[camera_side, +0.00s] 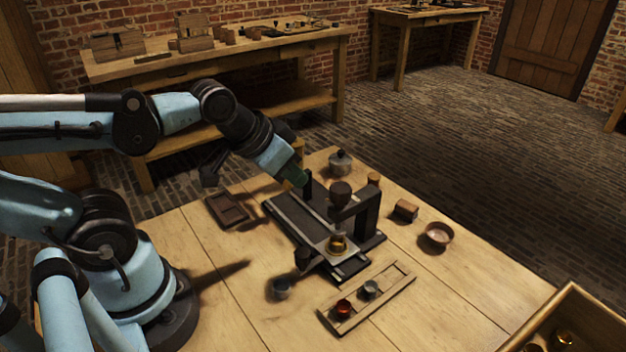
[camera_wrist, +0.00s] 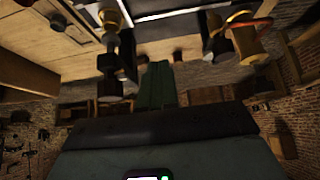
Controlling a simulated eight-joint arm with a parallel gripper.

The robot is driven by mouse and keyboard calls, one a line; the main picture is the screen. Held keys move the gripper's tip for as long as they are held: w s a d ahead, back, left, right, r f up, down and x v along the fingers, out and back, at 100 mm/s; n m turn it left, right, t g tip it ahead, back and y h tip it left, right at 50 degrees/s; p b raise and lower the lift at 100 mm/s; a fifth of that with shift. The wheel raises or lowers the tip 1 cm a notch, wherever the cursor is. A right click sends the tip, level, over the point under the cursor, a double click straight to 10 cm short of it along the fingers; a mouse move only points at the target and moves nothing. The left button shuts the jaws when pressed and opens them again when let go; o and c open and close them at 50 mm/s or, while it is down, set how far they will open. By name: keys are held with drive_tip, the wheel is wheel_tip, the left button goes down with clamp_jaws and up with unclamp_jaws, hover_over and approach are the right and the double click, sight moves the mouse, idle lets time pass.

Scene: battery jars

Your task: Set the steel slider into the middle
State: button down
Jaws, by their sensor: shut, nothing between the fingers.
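The dark rail device (camera_side: 290,213) stands on the wooden table with a dark upright arm over it. The steel slider appears as a pale metal plate (camera_side: 344,255) at the near right end of the rail, with a brass-coloured jar (camera_side: 338,243) on it. My gripper (camera_side: 301,179) is above the far left end of the rail, away from the slider. Its green fingers are together and empty, and they show in the wrist view (camera_wrist: 156,86). In the side view I cannot tell whether the fingertips touch the device. The slider is not clear in the wrist view.
A wooden rack (camera_side: 384,306) with a red jar (camera_side: 343,308) and a grey jar (camera_side: 370,289) lies in front. A small tray (camera_side: 227,209) is left of the device. A bowl (camera_side: 438,235) and a wooden block (camera_side: 405,210) are to the right.

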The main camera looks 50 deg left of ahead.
sight(303, 252)
drive_tip(key=c, duration=1.5)
unclamp_jaws()
drive_tip(key=shift+d, duration=0.25)
drive_tip(key=o, duration=0.7)
drive_tip(key=s+d+m+g, duration=0.1)
drive_tip(key=d+m+g, duration=0.1)
drive_tip(key=s+d+r+m+g, duration=0.1)
drive_tip(key=d+m+g, duration=0.1)
drive_tip(key=d+r+m+g, duration=0.1)
drive_tip(key=d+m+g, duration=0.1)
drive_tip(key=shift+s+d+r, duration=0.1)
drive_tip(key=shift+s+d, duration=0.1)
drive_tip(key=shift+s, duration=0.2)
drive_tip(key=shift+c, duration=0.2)
drive_tip(key=shift+m+g, duration=0.4)
drive_tip(key=shift+g, duration=0.2)
drive_tip(key=shift+s+d+f, duration=0.1)
drive_tip(key=shift+s+f, duration=0.05)
drive_tip(key=shift+f, duration=1.8)
drive_tip(key=shift+s+d+f, duration=0.1)
drive_tip(key=shift+d+f, duration=0.05)
drive_tip(key=shift+f, duration=1.75)
drive_tip(key=shift+s+d+f, duration=0.1)
drive_tip(key=shift+s+f, duration=0.05)
drive_tip(key=shift+f, duration=1.8)
clamp_jaws()
